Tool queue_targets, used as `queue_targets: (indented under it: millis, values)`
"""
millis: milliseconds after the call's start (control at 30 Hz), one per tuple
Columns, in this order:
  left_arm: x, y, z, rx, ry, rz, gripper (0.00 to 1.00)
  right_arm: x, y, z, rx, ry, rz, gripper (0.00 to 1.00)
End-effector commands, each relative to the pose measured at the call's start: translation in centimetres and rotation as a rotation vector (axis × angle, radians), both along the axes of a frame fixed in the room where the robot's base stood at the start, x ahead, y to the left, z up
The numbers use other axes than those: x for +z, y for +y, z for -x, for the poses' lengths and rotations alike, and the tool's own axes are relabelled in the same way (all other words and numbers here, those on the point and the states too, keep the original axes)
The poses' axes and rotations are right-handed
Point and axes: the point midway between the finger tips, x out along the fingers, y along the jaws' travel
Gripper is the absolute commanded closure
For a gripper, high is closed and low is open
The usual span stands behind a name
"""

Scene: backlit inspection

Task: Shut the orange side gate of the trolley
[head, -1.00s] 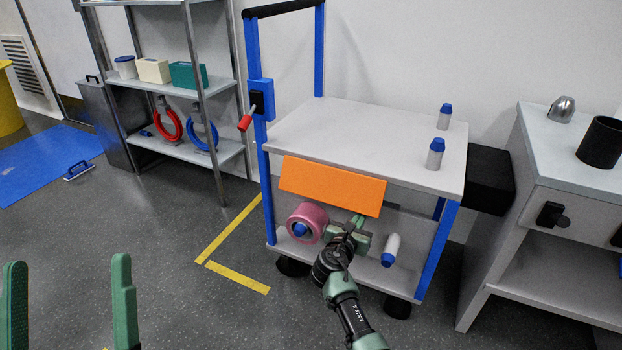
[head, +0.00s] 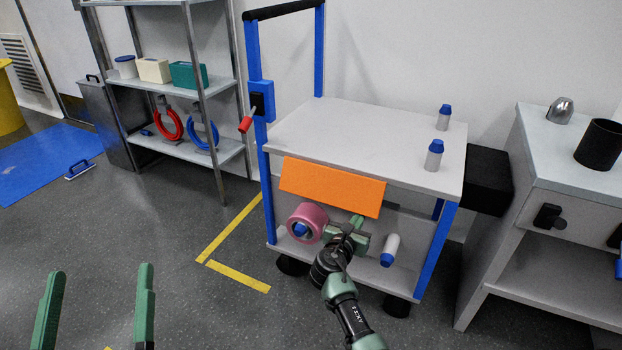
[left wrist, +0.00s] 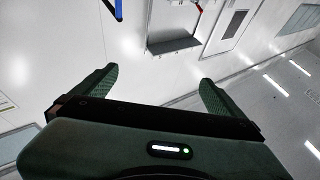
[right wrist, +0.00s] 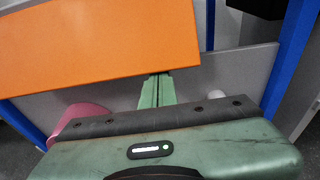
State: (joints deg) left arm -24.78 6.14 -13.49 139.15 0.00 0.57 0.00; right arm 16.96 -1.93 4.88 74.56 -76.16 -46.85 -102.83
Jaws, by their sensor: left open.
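The trolley (head: 365,135) has blue posts and a grey top. Its orange side gate (head: 332,187) is a flat panel just below the top's front edge, tilted outward. The gate fills the upper left of the right wrist view (right wrist: 90,42). My right gripper (head: 357,221) is at the gate's lower edge, toward its right end. Its fingers are together in the right wrist view (right wrist: 158,88), with nothing seen between them. The gate's edge meets or hides their tips; I cannot tell if they touch. My left gripper (head: 102,272) is open and empty, low at the left, far from the trolley.
A pink roll (head: 306,222) and a white bottle with a blue cap (head: 391,249) are on the lower shelf beside my right gripper. Two bottles (head: 435,155) stand on top. A red handle (head: 246,120) sticks out from the left post. A side bench (head: 555,165) stands right.

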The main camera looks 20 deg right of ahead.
Motion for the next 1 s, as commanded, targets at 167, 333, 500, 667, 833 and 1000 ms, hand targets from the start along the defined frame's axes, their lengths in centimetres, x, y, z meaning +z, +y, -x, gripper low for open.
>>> queue_targets:
  millis: [167, 333, 500, 667, 833, 1000]
  values:
    - [-1.0, 0.1, -0.4, 0.004, 0.057, -0.017, 0.00, 0.2, 0.1, 0.1, 0.000, 0.000, 0.000, 1.00]
    - [-2.0, 0.1, -0.7, 0.007, 0.111, -0.031, 0.00, 0.4, 0.3, 0.2, 0.001, 0.000, 0.000, 1.00]
    - [-2.9, 0.2, -1.0, 0.010, 0.162, -0.045, 0.00, 0.6, 0.4, 0.3, 0.001, -0.001, 0.001, 1.00]
    - [-3.6, 0.2, -1.1, 0.012, 0.195, -0.053, 0.00, 0.7, 0.4, 0.3, 0.001, -0.003, 0.002, 1.00]
    - [-3.8, 0.2, -1.1, 0.012, 0.203, -0.055, 0.00, 0.8, 0.4, 0.3, 0.001, -0.003, 0.002, 1.00]
    - [-3.8, 0.2, -1.2, 0.012, 0.202, -0.055, 0.00, 0.8, 0.4, 0.2, 0.001, -0.004, 0.003, 1.00]
